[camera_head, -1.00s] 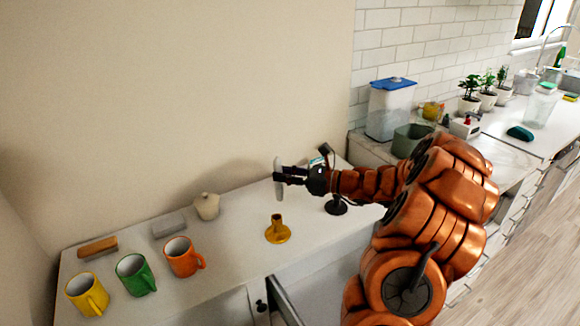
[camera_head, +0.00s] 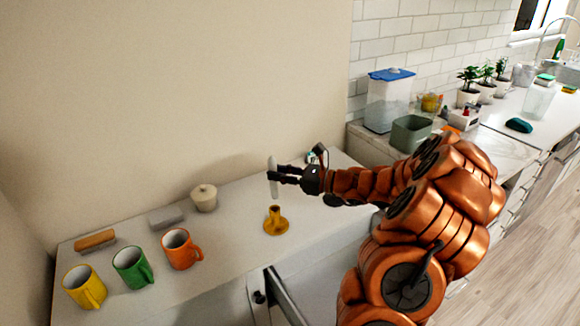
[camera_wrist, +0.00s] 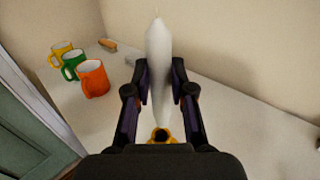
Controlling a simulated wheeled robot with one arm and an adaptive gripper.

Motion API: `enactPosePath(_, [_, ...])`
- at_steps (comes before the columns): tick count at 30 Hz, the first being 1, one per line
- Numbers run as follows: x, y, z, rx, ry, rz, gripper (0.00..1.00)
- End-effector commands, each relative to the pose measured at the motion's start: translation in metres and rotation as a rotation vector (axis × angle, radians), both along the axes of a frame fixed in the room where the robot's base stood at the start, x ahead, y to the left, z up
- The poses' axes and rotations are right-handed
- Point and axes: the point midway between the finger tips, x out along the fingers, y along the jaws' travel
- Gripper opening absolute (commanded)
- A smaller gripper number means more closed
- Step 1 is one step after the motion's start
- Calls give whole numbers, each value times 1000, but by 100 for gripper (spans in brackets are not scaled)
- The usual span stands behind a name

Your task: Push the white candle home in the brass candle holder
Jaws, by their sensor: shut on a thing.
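The white candle (camera_head: 273,181) is upright between the fingers of my gripper (camera_head: 282,174), which is shut on it. In the wrist view the candle (camera_wrist: 158,70) runs between both fingers, with its tapered lower end pointing toward the brass candle holder (camera_wrist: 161,135). In the head view the brass candle holder (camera_head: 276,221) stands on the white counter, with its round base and narrow upright socket. The candle's lower end appears above the socket with a small gap in the head view. The wrist view cannot show whether the two are exactly in line.
Orange (camera_head: 181,249), green (camera_head: 132,267) and yellow (camera_head: 85,287) mugs stand at the left of the counter (camera_head: 225,250). A lidded cream pot (camera_head: 204,198), a grey block (camera_head: 166,217) and a brown brush-like block (camera_head: 95,240) sit along the wall. Counter around the holder is clear.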

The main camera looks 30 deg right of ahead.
Motion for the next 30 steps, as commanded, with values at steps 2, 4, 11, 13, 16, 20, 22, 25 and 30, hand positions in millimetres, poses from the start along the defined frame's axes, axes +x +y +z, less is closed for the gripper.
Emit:
enactPosePath(2, [-2,3,-6,0,-2,2,0])
enactPosePath(4, [-3,6,-10,-2,-4,2,0])
enactPosePath(11, [-5,9,-23,-7,-4,4,0])
enactPosePath(13, [-5,8,-25,-6,-3,3,0])
enactPosePath(16, [-4,7,-26,-6,-3,3,0])
enactPosePath(20, [-4,7,-26,-6,-3,3,0])
enactPosePath(22, [-4,7,-25,-7,-4,3,0])
enactPosePath(25, [-5,9,-25,-8,-5,3,0])
enactPosePath(30, [-4,9,-25,-9,-5,3,0])
